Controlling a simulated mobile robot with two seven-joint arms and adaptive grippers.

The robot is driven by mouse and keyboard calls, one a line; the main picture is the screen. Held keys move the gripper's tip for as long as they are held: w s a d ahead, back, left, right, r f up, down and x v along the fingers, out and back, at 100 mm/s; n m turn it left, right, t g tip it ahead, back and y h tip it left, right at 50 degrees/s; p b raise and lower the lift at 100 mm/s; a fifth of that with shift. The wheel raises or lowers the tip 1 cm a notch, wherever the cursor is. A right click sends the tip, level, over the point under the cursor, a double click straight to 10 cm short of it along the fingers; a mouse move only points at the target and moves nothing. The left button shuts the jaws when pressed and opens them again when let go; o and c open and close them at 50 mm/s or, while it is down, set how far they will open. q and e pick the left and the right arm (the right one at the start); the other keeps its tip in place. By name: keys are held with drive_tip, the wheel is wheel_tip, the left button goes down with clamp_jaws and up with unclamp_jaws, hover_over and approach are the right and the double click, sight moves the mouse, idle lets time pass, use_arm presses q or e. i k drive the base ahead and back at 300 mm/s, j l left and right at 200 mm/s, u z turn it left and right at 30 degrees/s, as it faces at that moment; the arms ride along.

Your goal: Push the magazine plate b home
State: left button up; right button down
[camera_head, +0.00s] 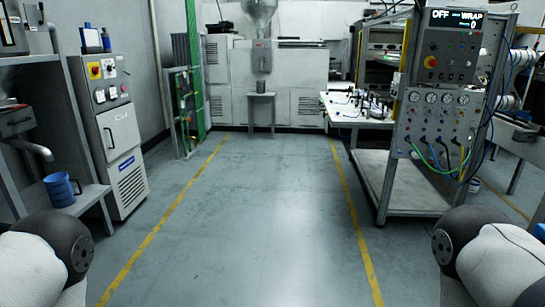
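I cannot make out magazine plate b in the head view. A white worktable (341,109) at the back right carries several small dark parts, too small to tell apart. It stands beside a grey machine frame with a control box (446,48) whose display reads OFF, WRAP and 0. Only rounded links of my two arms show, at the lower left and lower right corners. Neither of my grippers is in view.
Clear grey floor (255,215) runs ahead between two yellow lines. At left stand a white cabinet (126,130) and a shelf (92,192) with a blue mug (60,190). A gauge panel (436,118) stands at right. Large white cabinets (230,85) close off the back.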

sight(350, 118)
drive_tip(key=i, duration=1.2)
drive_tip(key=i+j+z, duration=0.1)
drive_tip(key=i, duration=1.15)
